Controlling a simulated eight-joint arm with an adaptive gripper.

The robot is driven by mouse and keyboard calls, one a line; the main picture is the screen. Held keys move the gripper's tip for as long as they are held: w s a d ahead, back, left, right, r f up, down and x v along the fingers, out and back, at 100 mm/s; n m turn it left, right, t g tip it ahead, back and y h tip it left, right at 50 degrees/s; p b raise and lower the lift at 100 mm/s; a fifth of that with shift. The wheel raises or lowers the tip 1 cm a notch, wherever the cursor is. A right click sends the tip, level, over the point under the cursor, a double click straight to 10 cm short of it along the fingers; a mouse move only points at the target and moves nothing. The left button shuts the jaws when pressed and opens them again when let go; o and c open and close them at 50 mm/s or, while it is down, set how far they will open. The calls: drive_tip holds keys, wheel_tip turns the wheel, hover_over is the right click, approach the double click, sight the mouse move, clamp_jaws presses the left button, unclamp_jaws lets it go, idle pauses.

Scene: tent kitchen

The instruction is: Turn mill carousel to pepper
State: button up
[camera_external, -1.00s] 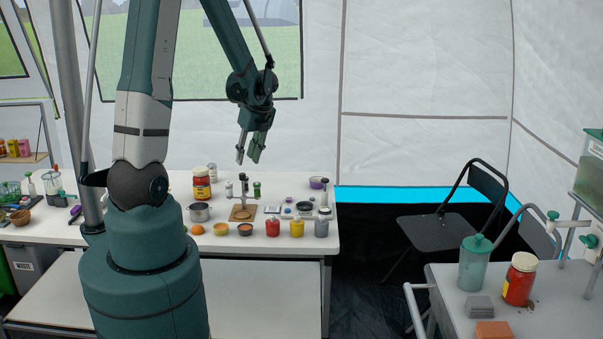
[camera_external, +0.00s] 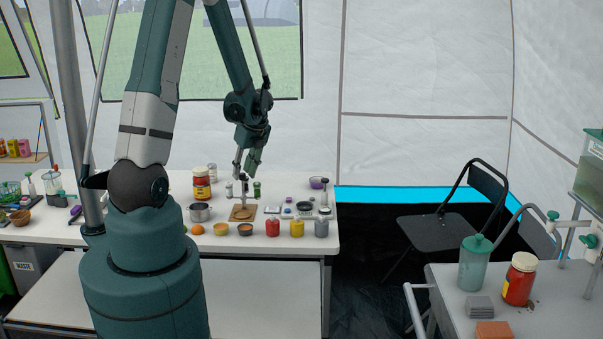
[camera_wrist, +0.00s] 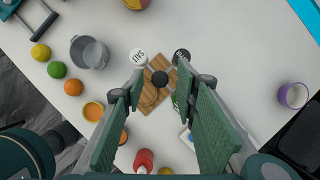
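The mill carousel stands on a wooden board (camera_external: 236,218) on the white table. Around the knob are a white-topped mill marked SALT (camera_wrist: 138,57), a black-topped mill (camera_wrist: 182,55) with hard-to-read lettering, and a green one mostly hidden by my right finger. My gripper (camera_external: 245,172) is open and empty, pointing down, just above the centre post; the wrist view shows its green pads (camera_wrist: 160,86) on either side of the knob. I cannot tell whether they touch it.
A metal pot (camera_external: 200,212) and a red-labelled jar (camera_external: 201,184) stand left of the carousel. Small bowls, an orange (camera_external: 198,230), and red (camera_external: 273,228) and yellow (camera_external: 297,228) bottles line the front. A purple bowl (camera_wrist: 293,95) is at the right.

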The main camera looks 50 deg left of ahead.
drive_tip(key=shift+a+f, duration=0.15)
drive_tip(key=shift+f, duration=0.1)
drive_tip(key=shift+c, duration=0.3)
drive_tip(key=c, duration=0.8)
